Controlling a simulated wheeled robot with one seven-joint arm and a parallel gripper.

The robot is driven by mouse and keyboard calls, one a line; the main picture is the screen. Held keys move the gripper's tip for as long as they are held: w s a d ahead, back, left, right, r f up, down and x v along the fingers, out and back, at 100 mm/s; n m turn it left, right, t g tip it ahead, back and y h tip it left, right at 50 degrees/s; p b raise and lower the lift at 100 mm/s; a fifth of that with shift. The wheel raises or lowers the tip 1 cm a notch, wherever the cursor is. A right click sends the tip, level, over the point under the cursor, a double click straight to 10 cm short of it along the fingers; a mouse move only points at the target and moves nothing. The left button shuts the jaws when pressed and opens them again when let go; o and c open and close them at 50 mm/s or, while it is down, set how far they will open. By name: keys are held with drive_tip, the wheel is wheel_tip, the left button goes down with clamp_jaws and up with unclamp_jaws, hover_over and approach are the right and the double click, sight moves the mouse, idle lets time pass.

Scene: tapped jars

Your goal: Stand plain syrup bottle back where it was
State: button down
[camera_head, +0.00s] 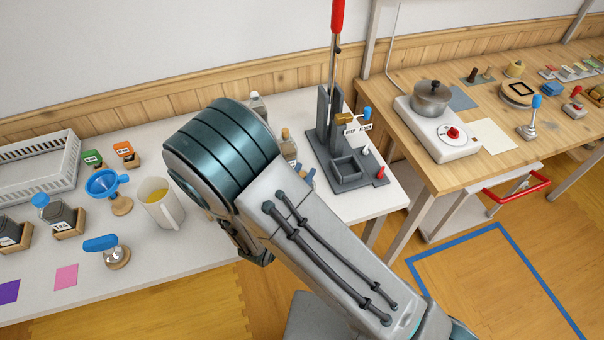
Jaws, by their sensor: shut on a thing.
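My arm crosses the middle of the view, and its big teal joint and grey link hide the table behind them. A dark part of my arm shows below the teal joint, but no gripper fingers can be made out. Anything held there is hidden too. A grey bottle (258,104) stands behind the teal joint on the white table. A bottle with a tan stopper (287,143) stands right of the joint, partly covered by it. I cannot tell whether either is the plain syrup bottle.
The white table (150,262) holds a mug of yellow liquid (160,200), a blue funnel (106,184), labelled jars (64,215), a blue-handled tool (112,250) and a white basket (45,170). A grey stand (345,165) is right of my arm. A wooden table (450,180) with a pot (431,98) is beyond.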

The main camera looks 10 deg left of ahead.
idle(0.3)
drive_tip(key=c, duration=1.1)
unclamp_jaws()
drive_tip(key=shift+f, duration=0.1)
drive_tip(key=v, duration=0.8)
drive_tip(key=shift+b, duration=0.3)
drive_tip(key=shift+s, duration=0.1)
idle(0.4)
drive_tip(key=b+v, duration=0.3)
drive_tip(key=v, duration=1)
drive_tip(key=shift+s, duration=0.3)
